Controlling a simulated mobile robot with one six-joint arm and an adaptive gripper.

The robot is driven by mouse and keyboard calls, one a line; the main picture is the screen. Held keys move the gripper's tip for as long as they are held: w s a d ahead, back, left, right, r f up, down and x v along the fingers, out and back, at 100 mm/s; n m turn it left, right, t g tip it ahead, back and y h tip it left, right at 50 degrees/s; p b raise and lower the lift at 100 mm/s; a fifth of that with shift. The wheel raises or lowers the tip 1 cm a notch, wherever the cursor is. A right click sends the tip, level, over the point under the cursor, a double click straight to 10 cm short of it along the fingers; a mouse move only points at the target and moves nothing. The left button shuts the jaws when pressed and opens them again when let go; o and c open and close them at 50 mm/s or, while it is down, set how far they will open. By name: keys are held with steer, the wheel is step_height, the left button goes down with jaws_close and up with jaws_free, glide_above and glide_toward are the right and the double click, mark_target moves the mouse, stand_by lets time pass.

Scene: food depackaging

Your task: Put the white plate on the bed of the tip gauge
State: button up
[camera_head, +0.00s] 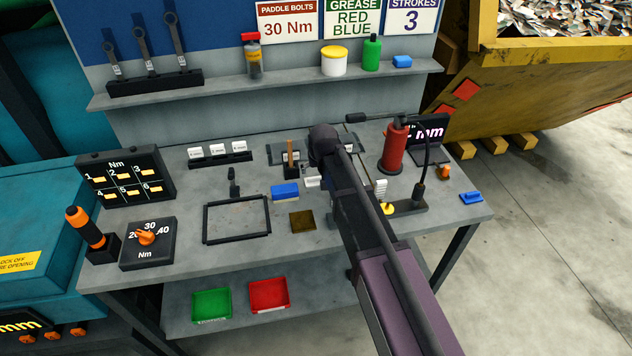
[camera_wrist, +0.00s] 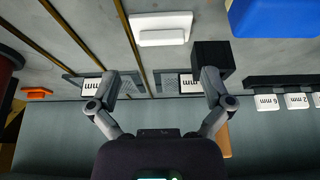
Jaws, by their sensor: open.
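A white plate-like piece (camera_wrist: 160,28) lies on the bench at the top middle of the wrist view, just beyond my fingertips. It also shows in the head view (camera_head: 312,182), right of a blue block, partly hidden by my arm. My gripper (camera_wrist: 160,80) is open with nothing between its fingers. A dark display reading "mm" (camera_head: 434,131) stands at the back right; I cannot tell which part is the tip gauge's bed.
The blue block (camera_head: 285,191) and a black block (camera_wrist: 210,58) are close by. A red cylinder (camera_head: 394,150) stands to the right. A rack of white "mm" tags (camera_head: 220,154) and an empty black frame (camera_head: 237,220) are to the left.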

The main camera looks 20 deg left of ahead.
mark_target(315, 177)
steer(key=shift+b+x, duration=2.4)
steer(key=shift+x, duration=0.25)
steer(key=shift+s, duration=0.1)
steer(key=c, duration=1.2)
steer(key=shift+r, duration=0.15)
step_height(315, 177, up, 3)
steer(key=p, duration=0.3)
steer(key=shift+r+p, duration=0.15)
steer(key=shift+p, duration=0.15)
steer(key=d, duration=0.5)
steer(key=d+r+p, duration=0.1)
steer(key=d, duration=1)
steer(key=shift+s+r, duration=0.15)
steer(key=shift+r, duration=0.1)
